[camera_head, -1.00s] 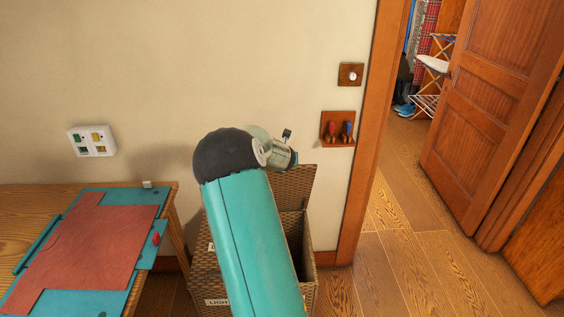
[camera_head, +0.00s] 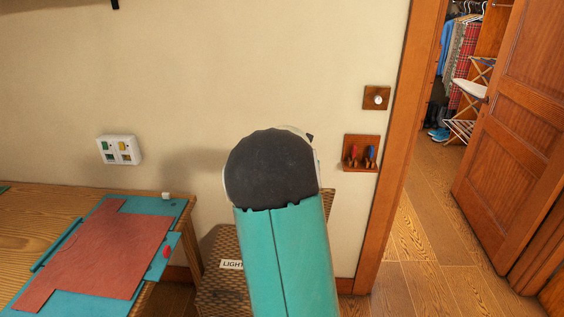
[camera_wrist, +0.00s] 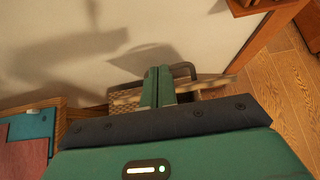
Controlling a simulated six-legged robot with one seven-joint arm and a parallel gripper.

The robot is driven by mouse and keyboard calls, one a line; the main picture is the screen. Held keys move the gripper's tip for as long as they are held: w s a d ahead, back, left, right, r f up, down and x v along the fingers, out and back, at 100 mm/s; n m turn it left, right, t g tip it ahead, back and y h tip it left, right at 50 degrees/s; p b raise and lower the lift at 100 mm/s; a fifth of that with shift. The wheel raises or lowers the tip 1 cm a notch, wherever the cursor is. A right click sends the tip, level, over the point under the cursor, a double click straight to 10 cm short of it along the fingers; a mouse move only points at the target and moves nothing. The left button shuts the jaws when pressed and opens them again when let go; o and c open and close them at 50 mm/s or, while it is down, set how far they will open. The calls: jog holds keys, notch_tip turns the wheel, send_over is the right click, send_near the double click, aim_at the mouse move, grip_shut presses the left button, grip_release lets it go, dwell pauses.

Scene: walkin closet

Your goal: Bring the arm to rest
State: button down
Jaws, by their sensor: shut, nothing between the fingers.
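My arm, teal with a dark rounded joint, rises in the middle of the head view. It hides my gripper there. In the wrist view my gripper (camera_wrist: 158,86) shows its two green fingers close together, shut and empty. Beyond the fingers is a wicker basket, mostly covered by the gripper. In the head view the basket (camera_head: 222,283), with a "LIGHT" label, stands on the floor against the wall, partly behind my arm.
An open wooden door (camera_head: 505,130) and clear floor (camera_head: 420,235) lie at right.

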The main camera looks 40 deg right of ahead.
jog(key=s+a+r+m+y, duration=0.1)
jog(key=s+a+r+m, duration=0.15)
jog(key=a+m, duration=0.4)
jog(key=s+a+r+m, duration=0.1)
jog(key=a+r+m, duration=0.3)
jog(key=a, duration=0.5)
jog(key=s+a+r+m+y, duration=0.1)
jog(key=a+r+m, duration=0.2)
jog(key=a+m, duration=0.3)
jog(key=s+a+m+y, duration=0.2)
jog(key=s+a, duration=0.3)
jog(key=a, duration=0.4)
jog(key=s+a+f+m+g+y, duration=0.1)
jog(key=s+a+m, duration=0.3)
jog(key=a, duration=0.5)
jog(key=s+a+m+y, duration=0.3)
jog(key=s+a, duration=0.5)
jog(key=a, duration=0.1)
jog(key=shift+f+g, duration=0.25)
jog(key=shift+g, duration=0.05)
jog(key=shift+a+m, duration=0.1)
jog(key=shift+m, duration=0.15)
